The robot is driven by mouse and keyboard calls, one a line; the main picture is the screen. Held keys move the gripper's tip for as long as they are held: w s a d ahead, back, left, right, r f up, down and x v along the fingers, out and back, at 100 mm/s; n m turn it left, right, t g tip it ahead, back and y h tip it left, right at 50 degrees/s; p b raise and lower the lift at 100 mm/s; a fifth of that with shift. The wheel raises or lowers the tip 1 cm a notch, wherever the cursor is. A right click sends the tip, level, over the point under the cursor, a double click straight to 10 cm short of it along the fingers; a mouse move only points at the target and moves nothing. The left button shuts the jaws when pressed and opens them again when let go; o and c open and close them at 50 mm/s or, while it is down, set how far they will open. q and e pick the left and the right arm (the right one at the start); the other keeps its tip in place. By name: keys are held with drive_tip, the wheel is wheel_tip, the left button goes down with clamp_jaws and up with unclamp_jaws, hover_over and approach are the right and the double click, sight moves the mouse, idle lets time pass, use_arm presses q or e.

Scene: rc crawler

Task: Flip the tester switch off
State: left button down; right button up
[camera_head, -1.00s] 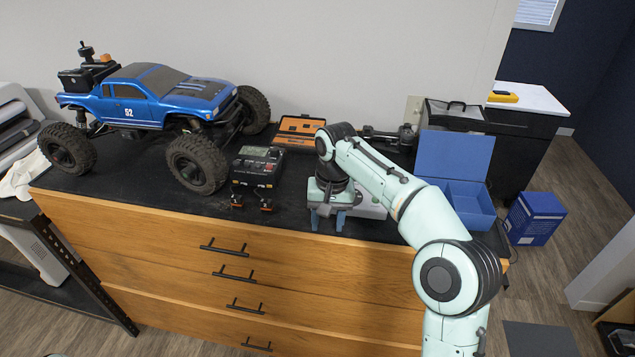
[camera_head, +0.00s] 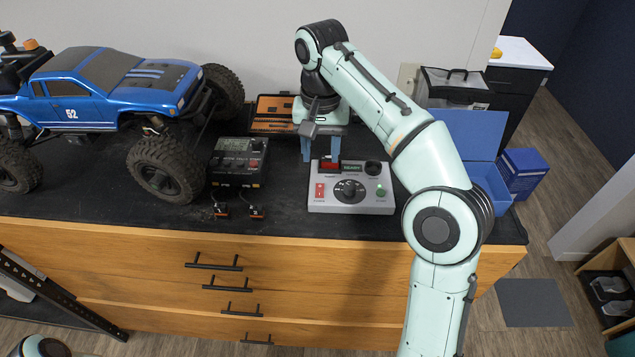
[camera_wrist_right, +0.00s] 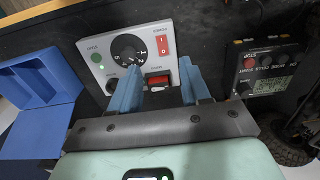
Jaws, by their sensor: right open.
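The tester is a grey box (camera_head: 345,207) near the front of the black worktop, also in the right wrist view (camera_wrist_right: 104,68). Its panel has a red rocker switch (camera_head: 320,191) marked I and O (camera_wrist_right: 164,45), a black dial (camera_head: 348,190) and a green button (camera_head: 381,192). My right gripper (camera_head: 320,157) is open and empty, pointing down at the rear edge. In the wrist view its fingers (camera_wrist_right: 160,68) straddle the display's sides; contact is unclear. My left gripper is not in view.
A dark charger (camera_head: 238,160) with two orange-tipped leads stands left of the tester. A blue truck (camera_head: 110,90) is further left. An orange tool case (camera_head: 272,112) lies behind, and an open blue box (camera_head: 484,150) stands at right.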

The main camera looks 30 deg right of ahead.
sight(320, 195)
wheel_tip(320, 195, down, 10)
drive_tip(key=shift+s+f+b, duration=0.1)
drive_tip(key=shift+s+b, duration=0.05)
drive_tip(key=shift+b, duration=1.1)
drive_tip(key=shift+f, duration=0.35)
drive_tip(key=shift+w+f, duration=0.35)
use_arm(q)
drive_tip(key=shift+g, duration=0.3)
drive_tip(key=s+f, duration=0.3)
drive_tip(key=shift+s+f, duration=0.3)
use_arm(e)
drive_tip(key=shift+c, duration=0.3)
